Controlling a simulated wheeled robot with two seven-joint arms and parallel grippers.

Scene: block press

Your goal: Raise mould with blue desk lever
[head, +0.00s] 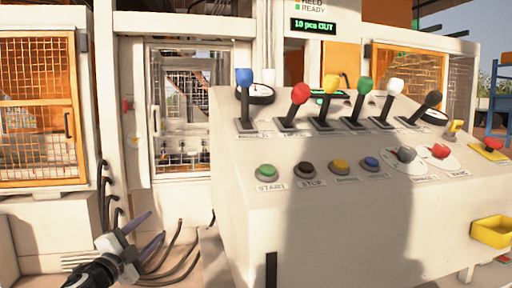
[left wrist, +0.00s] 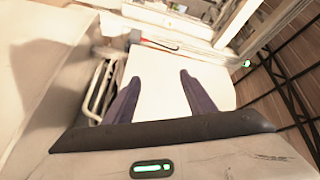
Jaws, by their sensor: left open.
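The blue desk lever (head: 245,85) stands at the left end of the lever row on the sloped control desk (head: 330,222). Its knob is blue and its shaft looks nearly upright. My left gripper (head: 145,232) is open and empty, low at the left of the desk and well apart from the lever. Its two fingers (left wrist: 160,95) show spread in the left wrist view, with nothing between them. The mould cannot be made out clearly behind the mesh window of the press (head: 180,110). My right gripper is not in view.
Red (head: 299,95), yellow (head: 329,86), green (head: 363,88) and further levers stand right of the blue one. A row of buttons, with green START (head: 266,171) at its left, lies below. Dark cables (head: 170,250) run near my left gripper. A yellow bin (head: 491,232) hangs at right.

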